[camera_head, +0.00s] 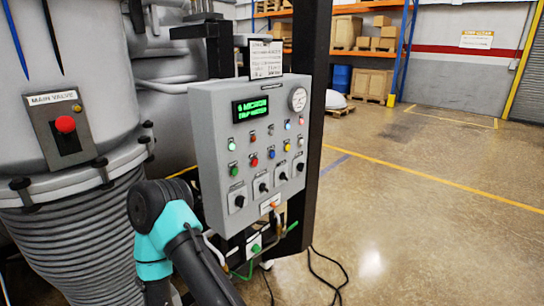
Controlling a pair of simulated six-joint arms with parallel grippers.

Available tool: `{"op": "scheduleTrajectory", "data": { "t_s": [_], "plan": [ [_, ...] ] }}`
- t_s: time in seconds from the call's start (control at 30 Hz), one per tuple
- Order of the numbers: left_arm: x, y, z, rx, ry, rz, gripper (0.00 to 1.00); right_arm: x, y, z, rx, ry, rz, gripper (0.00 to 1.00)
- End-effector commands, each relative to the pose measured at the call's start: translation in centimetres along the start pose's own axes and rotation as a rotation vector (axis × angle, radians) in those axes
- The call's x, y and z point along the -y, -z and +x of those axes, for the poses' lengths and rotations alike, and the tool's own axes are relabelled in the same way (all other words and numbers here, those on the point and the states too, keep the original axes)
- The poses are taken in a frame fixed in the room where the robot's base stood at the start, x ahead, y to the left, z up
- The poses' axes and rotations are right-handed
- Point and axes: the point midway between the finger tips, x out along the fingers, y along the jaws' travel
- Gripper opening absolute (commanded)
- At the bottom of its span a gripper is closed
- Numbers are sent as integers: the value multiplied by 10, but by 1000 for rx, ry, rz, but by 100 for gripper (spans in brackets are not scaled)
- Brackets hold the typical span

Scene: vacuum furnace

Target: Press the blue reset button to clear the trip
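A grey control panel (222,211) stands in the middle of the head view. A blue button (271,154) sits in its row of coloured buttons, between a red button (254,162) and a yellow button (287,147). Its label is too small to read. The display (250,109) shows green text, roughly "6 MICRON". A light-blue lamp (287,125) is in the row above. One of my arms, teal and black, rises in front of the panel's lower left; the blue button is unobstructed. Neither gripper shows.
A large ribbed vessel (75,235) with a red main valve button (65,124) stands on the left. Rotary knobs (239,201) line the panel's lower part. A dark post stands behind the panel. Cables lie on the floor below; open floor (420,220) extends right.

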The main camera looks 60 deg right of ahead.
Motion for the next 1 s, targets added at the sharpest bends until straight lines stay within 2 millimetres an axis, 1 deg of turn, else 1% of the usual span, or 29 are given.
{"op": "scheduleTrajectory", "data": {
  "t_s": [0.27,0.37,0.73,1.0],
  "plan": [
    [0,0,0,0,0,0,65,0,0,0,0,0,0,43],
    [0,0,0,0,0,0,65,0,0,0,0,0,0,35],
    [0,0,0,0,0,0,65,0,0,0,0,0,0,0],
    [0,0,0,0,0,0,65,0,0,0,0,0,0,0]
  ]
}}
